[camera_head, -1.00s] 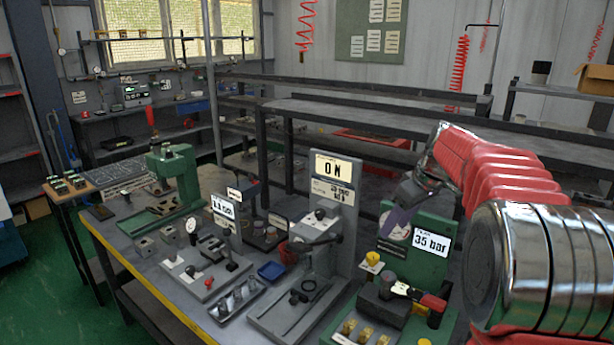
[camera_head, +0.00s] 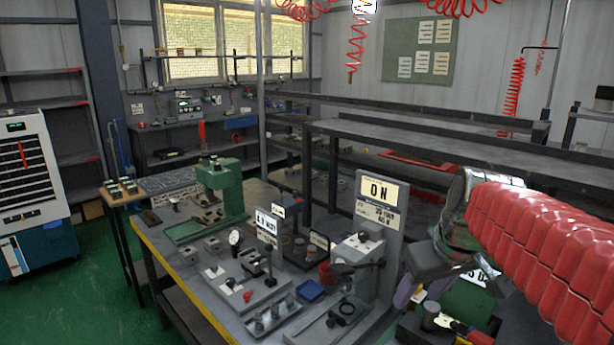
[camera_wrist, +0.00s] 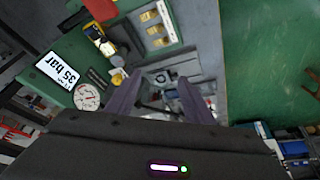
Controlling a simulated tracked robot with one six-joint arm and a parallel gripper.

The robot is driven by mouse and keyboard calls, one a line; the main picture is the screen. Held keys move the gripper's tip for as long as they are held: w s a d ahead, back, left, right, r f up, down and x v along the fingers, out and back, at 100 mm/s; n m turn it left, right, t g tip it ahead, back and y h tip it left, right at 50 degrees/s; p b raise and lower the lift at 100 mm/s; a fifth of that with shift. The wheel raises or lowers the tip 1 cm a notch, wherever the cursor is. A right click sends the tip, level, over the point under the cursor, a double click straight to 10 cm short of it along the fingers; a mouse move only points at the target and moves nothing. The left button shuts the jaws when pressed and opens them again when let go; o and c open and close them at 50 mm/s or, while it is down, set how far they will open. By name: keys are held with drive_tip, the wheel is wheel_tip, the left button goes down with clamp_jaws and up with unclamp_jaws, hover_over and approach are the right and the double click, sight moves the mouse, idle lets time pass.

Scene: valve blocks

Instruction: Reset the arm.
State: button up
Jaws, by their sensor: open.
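My arm, in a red ribbed sleeve, reaches in from the right of the head view. My gripper (camera_head: 420,292) hangs in front of the green valve block (camera_head: 468,302) at the right of the bench and hides much of it. In the wrist view my gripper (camera_wrist: 158,98) shows two purple-grey fingers spread apart with nothing between them. The wrist view also shows the block's "35 bar" sign (camera_wrist: 58,70), a round white dial (camera_wrist: 86,97) and a yellow knob (camera_wrist: 118,78). I cannot tell whether the gripper touches the block.
A grey block with an "ON" sign (camera_head: 378,205) stands just left of my gripper. A smaller grey valve plate (camera_head: 238,288), a blue tray (camera_head: 310,290) and a green press (camera_head: 220,190) are farther left on the bench. Green floor (camera_head: 90,300) is clear at the left.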

drive_tip(key=s+a+f+m, duration=0.1)
drive_tip(key=s+a+f, duration=0.1)
drive_tip(key=s, duration=0.6)
drive_tip(key=s+a+f+m+t, duration=0.1)
drive_tip(key=s+a+f, duration=0.2)
drive_tip(key=s+f, duration=0.2)
drive_tip(key=s, duration=0.3)
drive_tip(key=shift+f+m+h, duration=0.15)
drive_tip(key=shift+m+h, duration=0.15)
drive_tip(key=shift+h, duration=0.1)
drive_tip(key=shift+s, duration=0.1)
